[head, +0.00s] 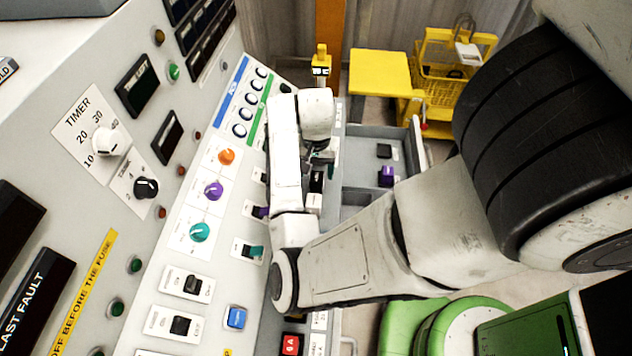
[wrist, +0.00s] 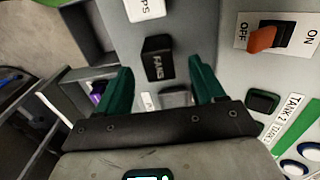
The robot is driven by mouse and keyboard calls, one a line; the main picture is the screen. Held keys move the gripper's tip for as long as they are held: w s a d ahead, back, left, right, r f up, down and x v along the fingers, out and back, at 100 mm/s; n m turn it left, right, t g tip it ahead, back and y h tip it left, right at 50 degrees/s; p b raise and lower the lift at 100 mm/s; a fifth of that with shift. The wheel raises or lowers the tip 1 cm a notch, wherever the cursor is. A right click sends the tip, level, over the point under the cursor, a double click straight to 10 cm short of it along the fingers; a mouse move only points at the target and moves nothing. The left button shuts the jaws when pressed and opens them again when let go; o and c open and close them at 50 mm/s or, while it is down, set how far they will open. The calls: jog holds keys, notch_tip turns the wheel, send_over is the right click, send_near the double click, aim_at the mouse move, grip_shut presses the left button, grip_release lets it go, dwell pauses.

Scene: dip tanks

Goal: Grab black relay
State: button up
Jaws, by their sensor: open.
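A black relay (wrist: 158,60) lettered FANS stands on the grey panel, between and just past my fingertips in the wrist view. It also shows in the head view (head: 317,181), just below my gripper (head: 320,156). My gripper (wrist: 162,68) is open, with one dark green finger on each side of the relay's near end. I cannot tell whether either finger touches it. A white relay (wrist: 141,9) stands beyond the black one; in the head view it is just below it (head: 314,203). A clear grey block (wrist: 175,97) sits between the fingers, closer to the palm.
An open grey drawer (head: 351,197) to the right holds a small black block (head: 384,151) and a purple block (head: 387,177). An orange-red switch (wrist: 263,39) and a dark button (wrist: 262,102) are right of the fingers. A yellow cart (head: 379,72) stands behind.

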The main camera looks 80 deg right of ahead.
aim_at(317, 178)
jog(key=shift+s+a+f+p, duration=0.15)
jog(key=shift+f+p, duration=0.15)
jog(key=shift+f, duration=1.9)
jog(key=c, duration=1)
jog(key=shift+c, duration=0.5)
jog(key=shift+r, duration=0.1)
